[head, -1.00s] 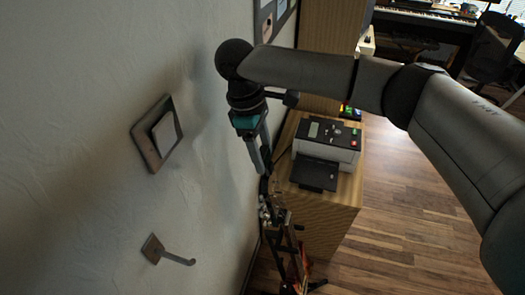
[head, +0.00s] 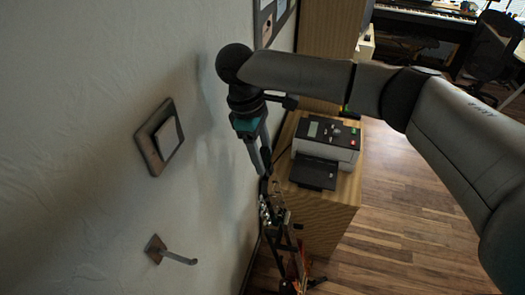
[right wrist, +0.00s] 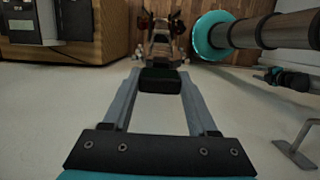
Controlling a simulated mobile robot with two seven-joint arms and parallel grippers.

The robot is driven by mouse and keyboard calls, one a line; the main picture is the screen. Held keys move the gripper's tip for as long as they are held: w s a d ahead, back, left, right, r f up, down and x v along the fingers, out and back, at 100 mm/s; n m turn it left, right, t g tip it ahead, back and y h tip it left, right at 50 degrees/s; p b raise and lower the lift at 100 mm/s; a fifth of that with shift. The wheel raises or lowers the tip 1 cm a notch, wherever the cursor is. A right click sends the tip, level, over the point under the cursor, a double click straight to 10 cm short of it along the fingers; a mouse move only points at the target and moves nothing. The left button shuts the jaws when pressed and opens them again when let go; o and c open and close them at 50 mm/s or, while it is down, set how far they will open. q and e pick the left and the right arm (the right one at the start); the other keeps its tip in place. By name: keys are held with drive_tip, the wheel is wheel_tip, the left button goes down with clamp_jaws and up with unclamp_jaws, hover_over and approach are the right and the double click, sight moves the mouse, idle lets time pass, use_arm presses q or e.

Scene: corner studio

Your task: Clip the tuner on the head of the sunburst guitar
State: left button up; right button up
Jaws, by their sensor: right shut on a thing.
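My right gripper (head: 261,160) points down beside the wall. In the right wrist view its two fingers (right wrist: 160,86) are shut on the tuner (right wrist: 160,80), a small dark block held between the tips. The sunburst guitar stands below, seen steeply from above. Its head (head: 270,208) with bright pegs is just under the fingertips in the head view, and its reddish body (head: 293,284) shows only in part near the bottom. In the right wrist view the head (right wrist: 161,42) lies just beyond the tuner. I cannot tell whether they touch. A small dark and teal part at the right there may be my left gripper.
A wooden cabinet (head: 318,215) carrying a grey-and-black printer-like device (head: 325,146) stands close on the right of the guitar. The wall on the left has a switch (head: 160,137) and a metal hook (head: 172,253).

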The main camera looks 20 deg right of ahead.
drive_tip(key=shift+p, duration=0.35)
idle(0.7)
drive_tip(key=shift+x, duration=1.25)
idle(0.7)
drive_tip(key=o, duration=1.4)
drive_tip(key=shift+r, duration=0.1)
drive_tip(key=b+v, duration=0.1)
drive_tip(key=v, duration=1.4)
